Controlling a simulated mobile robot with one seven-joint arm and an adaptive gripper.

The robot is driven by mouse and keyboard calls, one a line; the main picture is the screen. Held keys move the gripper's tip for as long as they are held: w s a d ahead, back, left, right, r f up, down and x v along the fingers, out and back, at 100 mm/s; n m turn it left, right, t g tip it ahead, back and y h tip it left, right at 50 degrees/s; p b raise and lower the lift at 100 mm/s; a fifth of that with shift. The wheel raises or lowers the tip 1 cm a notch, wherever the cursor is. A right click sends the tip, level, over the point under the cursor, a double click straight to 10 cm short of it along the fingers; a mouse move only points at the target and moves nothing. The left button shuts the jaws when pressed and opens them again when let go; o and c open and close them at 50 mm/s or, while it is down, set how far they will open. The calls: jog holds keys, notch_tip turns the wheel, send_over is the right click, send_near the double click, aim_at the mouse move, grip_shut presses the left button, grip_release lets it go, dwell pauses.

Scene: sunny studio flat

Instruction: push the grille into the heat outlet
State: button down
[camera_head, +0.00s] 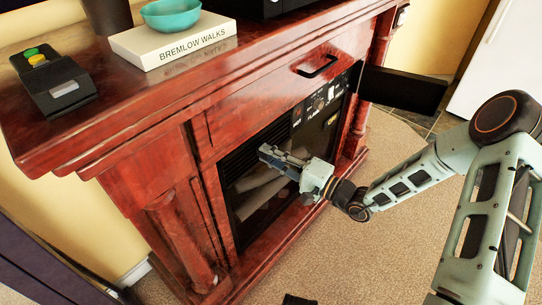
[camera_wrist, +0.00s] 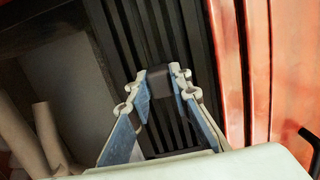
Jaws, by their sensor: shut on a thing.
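The grille (camera_head: 268,133) is a black slatted strip along the top of the fireplace insert, left of the control panel. In the wrist view its dark slats (camera_wrist: 117,42) run past my fingers. My gripper (camera_head: 264,151) is at the grille's lower side. In the wrist view my gripper (camera_wrist: 162,82) is shut on a small dark block (camera_wrist: 159,68) at the front of the slats, which looks like the grille's tab. The heat outlet behind the grille is hidden. I cannot tell how deep the grille sits.
The red wooden mantel (camera_head: 120,112) surrounds the insert. A dark flap (camera_head: 404,90) stands open at right, near the control panel (camera_head: 318,103). Pale logs (camera_head: 256,181) lie below the grille. A book (camera_head: 172,43), teal bowl (camera_head: 171,14) and black device (camera_head: 54,82) are on top.

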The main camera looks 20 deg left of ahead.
jog(key=shift+w+a+r, duration=0.15)
jog(key=shift+a+r, duration=0.05)
jog(key=shift+a, duration=0.25)
dwell(1.1)
jog(key=c, duration=1.8)
grip_release()
jog(key=o, duration=0.6)
jog(key=shift+d+f, duration=0.1)
jog(key=shift+f, duration=0.1)
jog(key=shift+v, duration=3.55)
